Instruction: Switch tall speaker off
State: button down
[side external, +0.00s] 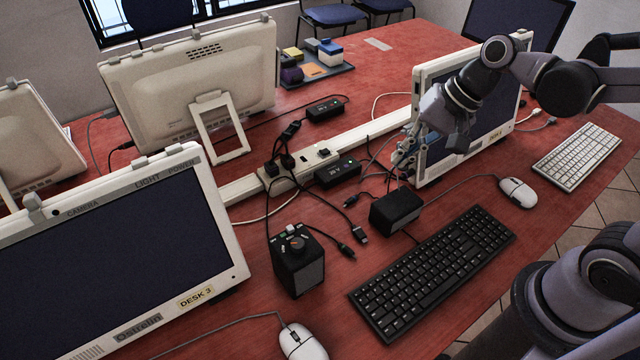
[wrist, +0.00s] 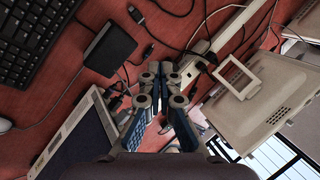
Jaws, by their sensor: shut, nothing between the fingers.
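The tall speaker (side external: 298,262) is a black box standing upright on the red desk in the side view, with a round knob and small coloured parts on its top. Whether its switch is on or off is too small to tell. I cannot make it out in the wrist view. My gripper (side external: 406,158) is shut and empty, above the desk beside the right monitor, well to the right of and behind the tall speaker. Its closed fingers also show in the wrist view (wrist: 165,72).
A lower black box (side external: 396,208) sits between my gripper and the black keyboard (side external: 432,272). A white power rail (side external: 240,188) with plugs, adapters and loose cables crosses the desk. Monitors stand at left (side external: 120,255) and right (side external: 490,105). A white mouse (side external: 300,342) lies in front.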

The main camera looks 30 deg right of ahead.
jog(key=w+a+f+m+g+y, duration=0.2)
jog(key=w+a+m+g+y, duration=0.3)
jog(key=m, duration=0.4)
send_near(288, 228)
jog(key=shift+t, duration=0.4)
jog(key=f, duration=0.2)
jog(key=a+f, duration=0.1)
jog(key=f, duration=0.2)
jog(key=shift+s+a+f, duration=0.3)
jog(key=shift+s+f, duration=0.1)
jog(key=shift+a, duration=0.6)
jog(key=shift+a, duration=1.2)
